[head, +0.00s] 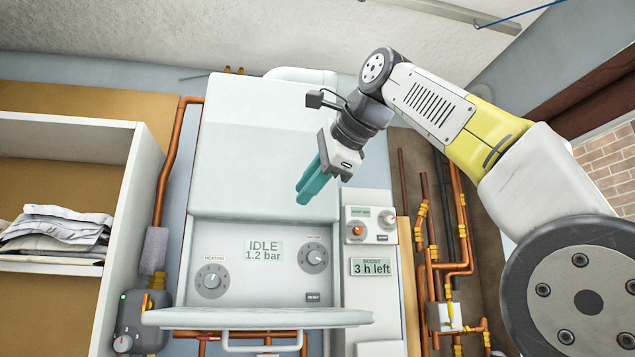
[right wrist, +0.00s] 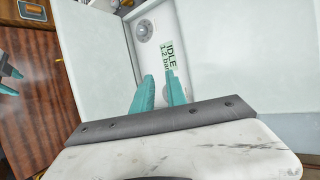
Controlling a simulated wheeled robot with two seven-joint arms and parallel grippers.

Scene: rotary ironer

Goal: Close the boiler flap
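The boiler (head: 250,150) is a white box with a control panel (head: 235,272) reading IDLE, 1.2 bar. Its flap (head: 257,318) is open, sticking out below the panel with a bar-shaped handle (head: 262,346) under its front edge. The flap also shows as a pale slab in the right wrist view (right wrist: 95,60). My right gripper (head: 303,196) has teal fingers in front of the boiler's upper cover, above the panel and apart from the flap. In the right wrist view its fingers (right wrist: 160,80) stand apart with nothing between. My left gripper's teal fingers (right wrist: 8,72) show at the left edge there.
A boost unit (head: 369,266) reading 3 h left and a small knob box (head: 369,225) sit right of the panel. Copper pipes (head: 455,230) run up the wall at right. A shelf with folded cloth (head: 55,230) stands at left, beside a grey pump (head: 142,315).

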